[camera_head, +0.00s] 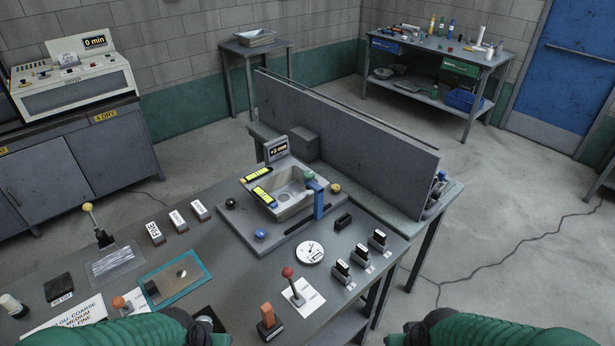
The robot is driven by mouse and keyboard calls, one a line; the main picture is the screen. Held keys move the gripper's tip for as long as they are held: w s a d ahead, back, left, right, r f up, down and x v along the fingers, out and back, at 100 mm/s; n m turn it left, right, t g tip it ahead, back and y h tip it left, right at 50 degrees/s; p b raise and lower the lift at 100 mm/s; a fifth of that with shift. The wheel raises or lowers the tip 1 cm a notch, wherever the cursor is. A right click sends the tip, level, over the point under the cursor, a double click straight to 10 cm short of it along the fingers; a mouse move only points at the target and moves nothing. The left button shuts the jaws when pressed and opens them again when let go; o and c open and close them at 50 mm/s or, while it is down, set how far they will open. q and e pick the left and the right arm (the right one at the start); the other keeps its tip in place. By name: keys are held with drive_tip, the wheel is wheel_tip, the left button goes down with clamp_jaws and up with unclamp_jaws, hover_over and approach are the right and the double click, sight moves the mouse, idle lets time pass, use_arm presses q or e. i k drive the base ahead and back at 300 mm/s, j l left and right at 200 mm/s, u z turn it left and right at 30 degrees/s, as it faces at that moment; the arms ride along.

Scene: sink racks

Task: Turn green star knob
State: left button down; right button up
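A small green knob (308,175) is at the back right of the grey sink unit (290,205), beside the top of a blue upright post (319,203). It is too small to make out a star shape or how it is turned. My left gripper (207,318) shows only as a dark end past my green sleeve at the bottom edge. My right gripper (398,338) shows only as a dark edge at the bottom right of the table. Both are well apart from the knob, and their fingers cannot be made out.
Around the sink are a yellow knob (335,187), a blue knob (261,234) and a black knob (231,203). A round dial (310,252), a red-topped lever (289,273) and an orange block (267,317) stand in front. A grey partition (350,130) rises behind the sink.

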sight(309, 175)
drive_tip(key=i+l+u, duration=0.2)
drive_tip(key=u, duration=0.15)
drive_tip(key=i+l+u, duration=0.2)
drive_tip(key=u, duration=0.15)
drive_tip(key=l, duration=0.1)
